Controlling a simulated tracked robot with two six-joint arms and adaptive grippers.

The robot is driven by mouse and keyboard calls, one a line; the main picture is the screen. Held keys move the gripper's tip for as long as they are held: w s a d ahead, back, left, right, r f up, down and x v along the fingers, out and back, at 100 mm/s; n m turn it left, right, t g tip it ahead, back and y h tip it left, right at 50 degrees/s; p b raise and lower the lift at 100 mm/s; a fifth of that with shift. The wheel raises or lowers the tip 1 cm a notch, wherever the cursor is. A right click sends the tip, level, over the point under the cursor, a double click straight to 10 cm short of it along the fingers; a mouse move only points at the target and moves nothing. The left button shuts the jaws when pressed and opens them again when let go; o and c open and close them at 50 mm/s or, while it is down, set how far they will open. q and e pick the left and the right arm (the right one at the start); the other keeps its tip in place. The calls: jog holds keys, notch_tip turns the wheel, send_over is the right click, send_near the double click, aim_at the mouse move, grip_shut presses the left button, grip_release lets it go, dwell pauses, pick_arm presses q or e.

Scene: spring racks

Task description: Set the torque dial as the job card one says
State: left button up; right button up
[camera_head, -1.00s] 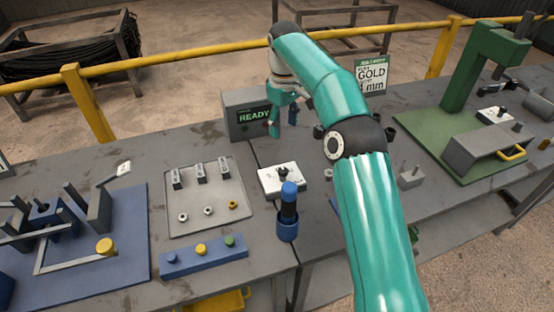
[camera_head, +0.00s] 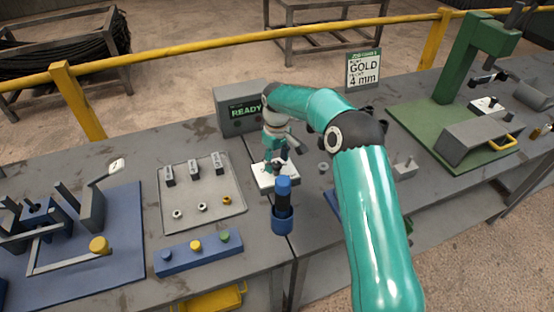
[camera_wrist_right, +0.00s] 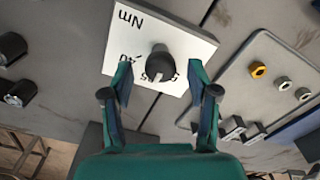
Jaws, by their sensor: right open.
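The torque dial is a white plate (camera_head: 266,183) with a dark knob; in the wrist view the plate (camera_wrist_right: 182,36) shows "Nm" upside down and the dark round knob (camera_wrist_right: 160,64). A pale pointer mark on the knob faces the printed scale, where 40 is legible; other numbers are partly hidden. My right gripper (camera_head: 276,168) is open above the plate, its fingers (camera_wrist_right: 158,82) on either side of the knob and apart from it. The job card (camera_head: 364,71) stands at the back, reading GOLD and 4 mm; its smaller print is too small to read. My left gripper is out of view.
A grey box with a READY screen (camera_head: 243,112) stands behind the dial. A blue-handled tool in a blue holder (camera_head: 282,222) is close in front. A grey tray (camera_head: 204,218) with nuts lies left; a green press (camera_head: 458,146) stands right.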

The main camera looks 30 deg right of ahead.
jog(key=shift+f, duration=0.25)
